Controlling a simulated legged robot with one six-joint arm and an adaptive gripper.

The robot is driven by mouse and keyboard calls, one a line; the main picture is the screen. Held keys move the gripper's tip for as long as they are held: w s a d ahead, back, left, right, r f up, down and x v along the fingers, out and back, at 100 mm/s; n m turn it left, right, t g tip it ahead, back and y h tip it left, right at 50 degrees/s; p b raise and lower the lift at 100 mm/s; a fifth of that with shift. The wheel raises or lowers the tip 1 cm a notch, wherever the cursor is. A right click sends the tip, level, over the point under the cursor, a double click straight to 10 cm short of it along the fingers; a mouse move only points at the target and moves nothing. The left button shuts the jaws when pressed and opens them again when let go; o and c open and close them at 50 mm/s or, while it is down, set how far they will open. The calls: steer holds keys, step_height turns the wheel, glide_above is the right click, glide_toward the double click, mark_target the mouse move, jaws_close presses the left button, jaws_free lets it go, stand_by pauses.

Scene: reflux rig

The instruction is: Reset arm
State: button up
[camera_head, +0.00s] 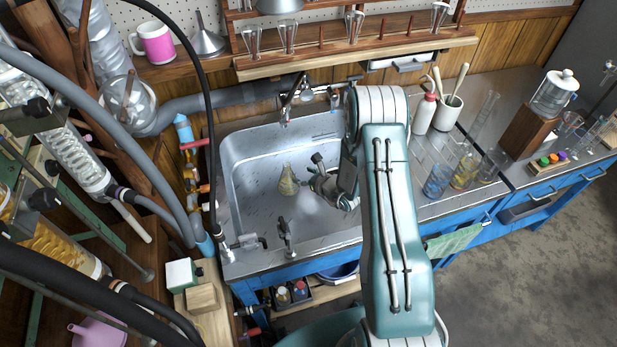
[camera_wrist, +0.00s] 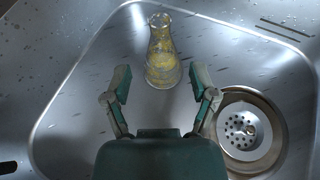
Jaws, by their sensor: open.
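My gripper (camera_wrist: 161,84) is open and empty, low over the sink basin in the wrist view. A glass conical flask (camera_wrist: 162,52) with yellow residue stands upright in the sink, just beyond the fingertips and apart from them. In the head view the flask (camera_head: 288,181) is left of my gripper (camera_head: 304,180), near the middle of the basin. My arm (camera_head: 388,210) reaches in from the right side of the sink and hides part of the basin.
The steel sink (camera_head: 240,185) has a drain (camera_wrist: 246,130) to the right of my gripper in the wrist view. A faucet (camera_head: 287,105) stands at the back rim. Beakers (camera_head: 438,180) stand on the right counter. Hoses and glass columns crowd the left.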

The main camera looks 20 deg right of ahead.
steer(key=s+a+r+n+g+y, duration=0.2)
steer(key=s+a+r+n, duration=0.15)
steer(key=r, duration=0.35)
steer(key=s+a+r+n+g+y, duration=0.25)
steer(key=r+n, duration=0.25)
steer(key=r, duration=0.3)
steer(key=s+a+r+n+g+y, duration=0.1)
steer(key=s+a+r+n, duration=0.25)
steer(key=r, duration=0.35)
steer(key=s+a+r+n+g+h, duration=0.2)
steer(key=s+a+r+n+g, duration=0.15)
steer(key=s+r+n, duration=0.5)
steer(key=s+d+r+n+t+h, duration=0.1)
steer(key=s+d+r+n+h, duration=0.2)
steer(key=s, duration=0.4)
steer(key=s+d+r+n+t+h, duration=0.1)
steer(key=s+d+r+n+h, duration=0.3)
steer(key=s+d+n+h, duration=0.2)
steer(key=shift+s+r+n, duration=0.2)
steer(key=shift+s+n, duration=0.35)
steer(key=shift+s, duration=0.55)
steer(key=shift+s+d+r+t, duration=0.1)
steer(key=shift+s+d+t, duration=0.1)
steer(key=shift+t, duration=0.1)
steer(key=shift+c, duration=0.9)
steer(key=shift+w, duration=0.1)
